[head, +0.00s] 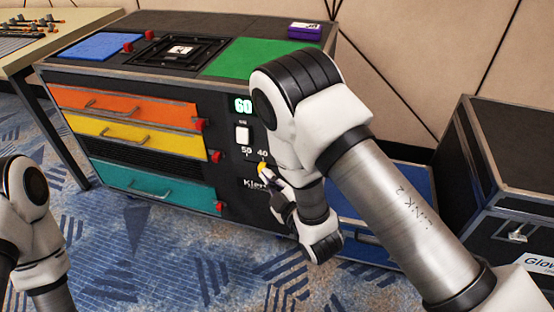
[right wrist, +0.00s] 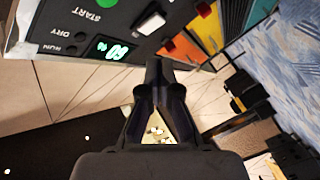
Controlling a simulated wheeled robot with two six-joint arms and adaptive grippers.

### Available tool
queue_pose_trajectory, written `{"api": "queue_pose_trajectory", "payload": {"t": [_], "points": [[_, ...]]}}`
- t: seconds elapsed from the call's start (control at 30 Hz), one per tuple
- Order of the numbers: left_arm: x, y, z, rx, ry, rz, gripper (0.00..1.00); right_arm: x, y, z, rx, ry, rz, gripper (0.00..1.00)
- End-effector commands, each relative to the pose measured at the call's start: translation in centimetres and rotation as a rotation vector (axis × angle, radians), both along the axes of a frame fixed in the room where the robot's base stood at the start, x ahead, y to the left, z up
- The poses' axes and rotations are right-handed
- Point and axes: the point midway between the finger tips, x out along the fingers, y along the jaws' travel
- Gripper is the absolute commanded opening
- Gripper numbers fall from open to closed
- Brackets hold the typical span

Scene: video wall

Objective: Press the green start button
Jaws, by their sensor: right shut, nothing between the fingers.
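The green start button (right wrist: 107,3) shows in the right wrist view, cut off by the top edge, near the word START on the dark front panel (right wrist: 72,22) of the cabinet. In the head view my right arm covers that part of the panel, so the button is hidden. My right gripper (right wrist: 160,68) is shut and empty, with its fingertips below and to the right of the button in the right wrist view. In the head view the right gripper (head: 272,182) is in front of the panel near the dial marks. Contact cannot be told. My left gripper is out of view.
A lit display (head: 243,105) reads 60, with a white switch (head: 242,135) below it. Orange, yellow and teal drawers (head: 120,103) fill the cabinet's left side. A dark case (head: 510,180) stands right. Blue patterned carpet (head: 150,260) lies open in front.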

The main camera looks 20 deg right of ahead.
Motion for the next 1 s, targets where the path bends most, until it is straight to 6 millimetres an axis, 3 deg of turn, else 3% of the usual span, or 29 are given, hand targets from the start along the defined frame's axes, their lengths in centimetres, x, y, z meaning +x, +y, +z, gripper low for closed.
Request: {"api": "queue_pose_trajectory", "payload": {"t": [0.43,1.0], "points": [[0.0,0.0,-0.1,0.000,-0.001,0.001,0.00,0.7,-0.5,0.0,0.002,0.002,-0.002,0.00],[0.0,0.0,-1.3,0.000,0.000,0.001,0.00,6.8,-4.6,0.1,0.003,0.002,-0.002,0.00]]}}
